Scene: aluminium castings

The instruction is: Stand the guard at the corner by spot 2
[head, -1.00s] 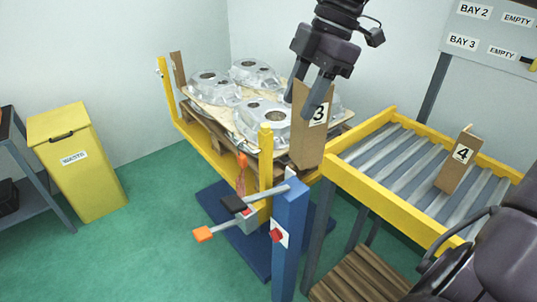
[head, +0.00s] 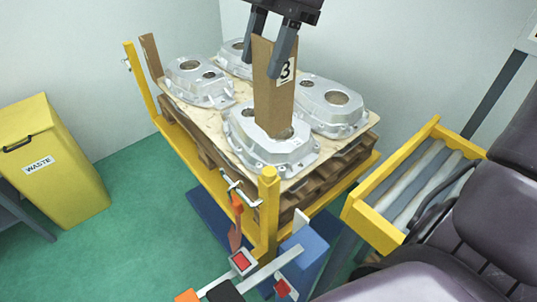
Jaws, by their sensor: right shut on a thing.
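My right gripper (head: 268,42) is at the top of the head view, its two fingers shut on the upper end of a brown cardboard corner guard (head: 273,95) marked 3. The guard hangs nearly upright in front of the castings; its lower end overlaps the front casting (head: 265,150) in the picture, and I cannot tell whether it touches. Another brown guard (head: 151,57) stands at the far left corner of the pallet (head: 205,152), beside a yellow post (head: 140,80). No label for spot 2 is readable. My left gripper is not in view.
Several silver castings sit on a board (head: 175,92) on the pallet. A yellow post (head: 268,205) and a toggle clamp (head: 240,190) stand at the near corner. A yellow-framed roller conveyor (head: 372,225) is at the right, a yellow waste bin (head: 50,165) at the left.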

